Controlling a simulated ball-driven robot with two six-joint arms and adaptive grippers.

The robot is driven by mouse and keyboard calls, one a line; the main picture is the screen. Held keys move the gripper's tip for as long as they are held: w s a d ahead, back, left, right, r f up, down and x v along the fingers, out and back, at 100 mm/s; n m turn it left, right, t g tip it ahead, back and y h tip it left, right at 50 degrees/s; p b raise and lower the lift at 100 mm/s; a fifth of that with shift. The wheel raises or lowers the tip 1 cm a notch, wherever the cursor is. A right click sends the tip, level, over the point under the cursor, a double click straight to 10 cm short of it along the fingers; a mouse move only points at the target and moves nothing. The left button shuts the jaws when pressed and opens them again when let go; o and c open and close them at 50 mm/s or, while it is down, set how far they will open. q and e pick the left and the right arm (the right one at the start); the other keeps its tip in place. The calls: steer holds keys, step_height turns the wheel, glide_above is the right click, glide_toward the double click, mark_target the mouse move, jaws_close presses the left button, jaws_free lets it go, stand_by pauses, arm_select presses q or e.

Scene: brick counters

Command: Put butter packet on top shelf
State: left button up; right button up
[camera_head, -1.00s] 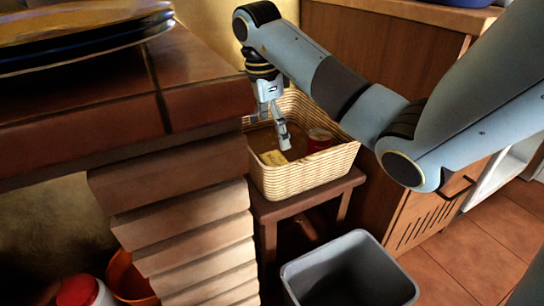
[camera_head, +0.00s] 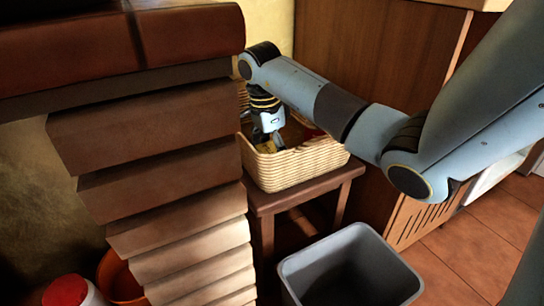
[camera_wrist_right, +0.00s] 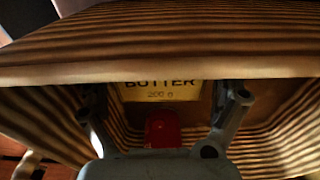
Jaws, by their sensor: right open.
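The yellow butter packet (camera_wrist_right: 160,90) lies in the wicker basket (camera_head: 300,166); its "BUTTER" label shows in the wrist view. My right gripper (camera_wrist_right: 163,103) is open, pointing down into the basket. Its two fingers are on either side of the packet in the wrist view; whether they touch it I cannot tell. In the head view the basket and wrist hide the fingertips. My left gripper is not in view. I cannot make out which surface is the top shelf.
The basket stands on a small wooden stool (camera_head: 300,192). A stepped brick counter (camera_head: 180,200) with a tiled top (camera_head: 190,32) is close on the left. A grey bin (camera_head: 350,265) stands in front, and a wooden cabinet (camera_head: 385,50) behind. A red object (camera_wrist_right: 162,128) shows between the fingers.

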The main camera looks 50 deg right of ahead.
steer(key=c, duration=1.2)
steer(key=shift+w+r, duration=0.1)
steer(key=shift+r, duration=0.45)
steer(key=shift+c, duration=0.2)
step_height(320, 180, up, 7)
steer(key=p, duration=0.3)
steer(key=shift+r, duration=0.1)
steer(key=shift+r+p, duration=0.4)
steer(key=shift+r, duration=0.35)
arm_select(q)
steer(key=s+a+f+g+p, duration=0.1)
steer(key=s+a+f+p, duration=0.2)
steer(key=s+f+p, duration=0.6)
arm_select(e)
step_height(320, 180, up, 12)
glide_above(272, 151)
steer(key=w, duration=0.1)
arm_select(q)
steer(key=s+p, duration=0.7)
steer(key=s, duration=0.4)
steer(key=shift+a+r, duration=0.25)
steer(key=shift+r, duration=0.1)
arm_select(e)
step_height(272, 151, up, 11)
steer(key=t, duration=0.1)
steer(key=shift+w+f+t, duration=0.15)
steer(key=shift+w+t, duration=0.15)
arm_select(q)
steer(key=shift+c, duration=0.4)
